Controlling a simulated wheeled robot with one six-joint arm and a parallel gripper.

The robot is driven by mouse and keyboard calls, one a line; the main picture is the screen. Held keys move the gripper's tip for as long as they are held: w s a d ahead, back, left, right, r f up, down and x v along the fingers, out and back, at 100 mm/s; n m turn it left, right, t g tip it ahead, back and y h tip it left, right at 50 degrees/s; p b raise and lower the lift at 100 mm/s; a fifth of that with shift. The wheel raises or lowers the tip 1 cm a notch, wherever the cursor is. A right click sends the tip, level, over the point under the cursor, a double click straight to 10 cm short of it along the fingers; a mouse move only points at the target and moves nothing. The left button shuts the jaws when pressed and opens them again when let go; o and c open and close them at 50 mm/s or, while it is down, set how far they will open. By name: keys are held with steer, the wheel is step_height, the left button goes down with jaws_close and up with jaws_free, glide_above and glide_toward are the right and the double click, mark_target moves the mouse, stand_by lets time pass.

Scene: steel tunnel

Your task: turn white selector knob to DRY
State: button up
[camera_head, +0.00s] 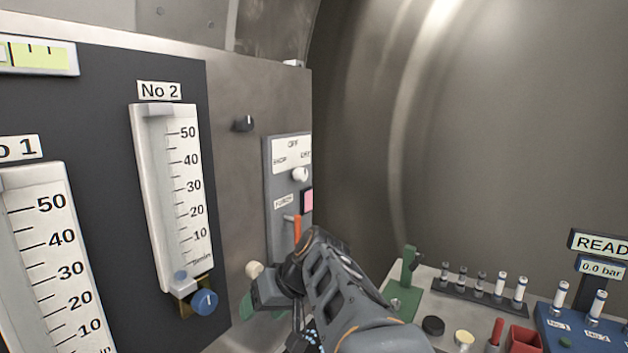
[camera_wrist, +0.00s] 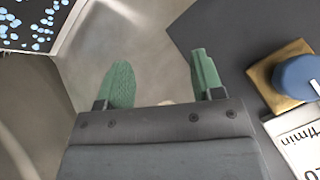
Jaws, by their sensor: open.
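The white selector knob (camera_head: 300,174) is on a narrow grey panel (camera_head: 271,228) at the wall's right end. A white label plate above it reads OFF at the top and seems to read DRY at the right; the left word is too small to read surely. I cannot tell which way the knob points. My gripper (camera_wrist: 160,65) is open and empty, its green fingers apart in the wrist view. In the head view it is below and left of the knob, well apart from it, with the fingers partly hidden by my wrist. The knob does not show in the wrist view.
A blue knob (camera_head: 204,302) on a brass block sits under the No 2 flowmeter (camera_head: 175,190), near my gripper. An orange lever (camera_head: 297,229) and pink square (camera_head: 308,201) are below the selector. A bench with vials and a green clamp (camera_head: 405,285) stands right.

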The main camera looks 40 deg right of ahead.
steer(key=w+d+r+t+y, duration=0.1)
steer(key=w+d+r+t, duration=0.25)
steer(key=d+r, duration=0.55)
steer(key=n+t+b, duration=0.1)
steer(key=n+t, duration=0.2)
steer(key=t, duration=0.4)
glide_toward(305, 175)
steer(key=p+x, duration=0.2)
steer(key=x, duration=0.8)
steer(key=shift+w+p, duration=0.15)
steer(key=shift+p, duration=0.25)
steer(key=c, duration=0.9)
